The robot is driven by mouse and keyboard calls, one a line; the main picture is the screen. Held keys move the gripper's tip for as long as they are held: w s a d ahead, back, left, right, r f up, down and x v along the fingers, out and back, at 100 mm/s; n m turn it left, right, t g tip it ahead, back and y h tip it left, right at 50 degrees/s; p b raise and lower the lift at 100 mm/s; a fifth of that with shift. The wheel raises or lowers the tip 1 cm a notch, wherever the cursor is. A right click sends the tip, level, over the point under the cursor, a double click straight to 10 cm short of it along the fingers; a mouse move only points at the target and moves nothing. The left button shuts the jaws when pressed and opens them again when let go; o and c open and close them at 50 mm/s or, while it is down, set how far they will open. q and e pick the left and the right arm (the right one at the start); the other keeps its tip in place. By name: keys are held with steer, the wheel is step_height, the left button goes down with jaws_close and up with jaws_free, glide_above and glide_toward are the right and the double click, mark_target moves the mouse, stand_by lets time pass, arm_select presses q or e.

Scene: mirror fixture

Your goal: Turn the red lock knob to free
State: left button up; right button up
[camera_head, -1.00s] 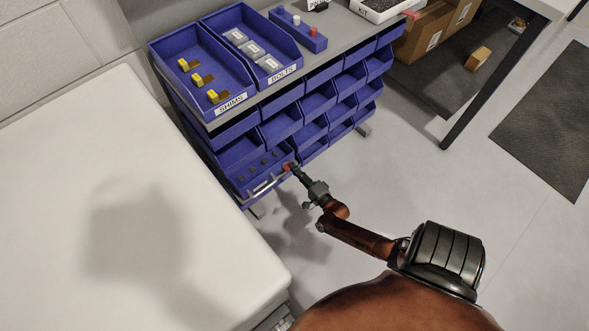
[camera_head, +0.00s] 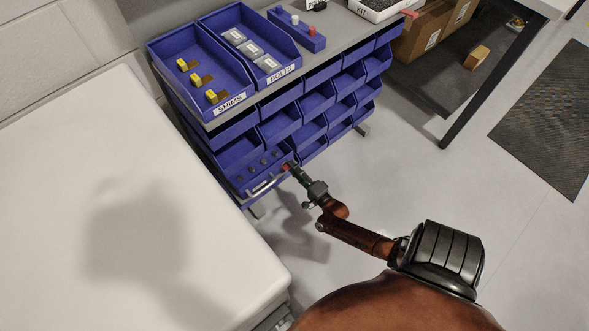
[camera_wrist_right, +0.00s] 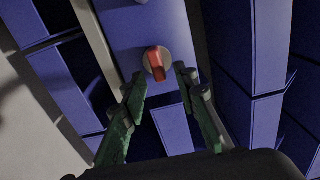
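The red lock knob (camera_wrist_right: 156,63) sits on a pale round disc on the blue drawer front (camera_wrist_right: 140,25) in the right wrist view. Its red grip runs nearly up and down in that picture, slightly tilted. My right gripper (camera_wrist_right: 161,76) is open, with one green-and-dark fingertip on each side just below the knob. I cannot tell whether either finger touches it. In the head view the knob is a small red spot (camera_head: 286,167) at the end of my right gripper (camera_head: 292,170), at the drawer's right end. My left gripper is not in view.
The low drawer has a silver bar handle (camera_head: 262,187) and small dark parts inside. Blue bins (camera_head: 318,101) stack above and beside it. A white-topped surface (camera_head: 150,230) stands close on the left. Open floor (camera_head: 420,185) lies to the right.

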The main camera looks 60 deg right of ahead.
steer(key=v, duration=1.2)
